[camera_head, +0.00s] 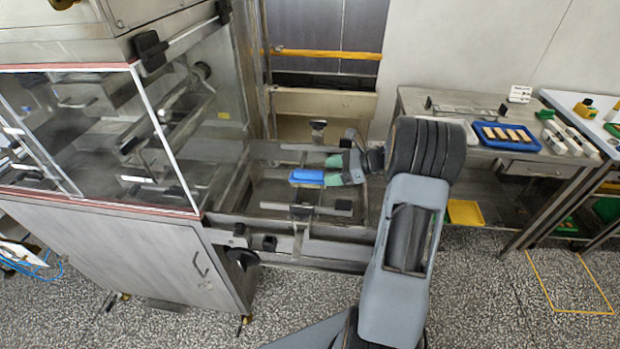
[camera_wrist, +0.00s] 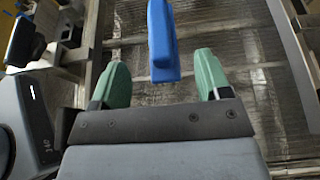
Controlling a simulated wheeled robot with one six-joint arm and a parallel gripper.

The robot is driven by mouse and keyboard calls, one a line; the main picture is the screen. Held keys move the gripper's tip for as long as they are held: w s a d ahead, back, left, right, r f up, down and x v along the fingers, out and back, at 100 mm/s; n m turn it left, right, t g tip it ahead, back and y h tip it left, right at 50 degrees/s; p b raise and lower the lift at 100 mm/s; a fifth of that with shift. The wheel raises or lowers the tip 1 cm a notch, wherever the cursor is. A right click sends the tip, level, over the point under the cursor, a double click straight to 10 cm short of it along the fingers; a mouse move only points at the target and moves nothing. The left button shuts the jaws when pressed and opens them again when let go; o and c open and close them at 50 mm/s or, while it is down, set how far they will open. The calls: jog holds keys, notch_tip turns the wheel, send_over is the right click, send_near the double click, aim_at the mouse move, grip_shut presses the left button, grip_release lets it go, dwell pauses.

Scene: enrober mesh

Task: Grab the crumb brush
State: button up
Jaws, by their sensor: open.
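My gripper (camera_head: 340,170) has green fingertips and is open at the brush's right end. In the wrist view the blue brush (camera_wrist: 162,40) reaches down from the top edge, and its near end lies between the two spread green fingertips of my gripper (camera_wrist: 162,82). The fingers appear apart from the brush on both sides. The brush's far end is out of the wrist view.
A glass-sided machine cabinet (camera_head: 110,240) stands at the left. Metal frame rails (camera_head: 330,250) surround the mesh area. A steel table (camera_head: 450,105) at the right holds a blue tray (camera_head: 482,138) of brown pieces. A yellow tray (camera_head: 465,212) sits below it.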

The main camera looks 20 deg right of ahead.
aim_at(318, 172)
jog(key=shift+p+x, duration=0.6)
jog(key=shift+x, duration=1.8)
jog(key=shift+d+f, duration=0.1)
jog(key=shift+s, duration=0.1)
jog(key=c, duration=1.1)
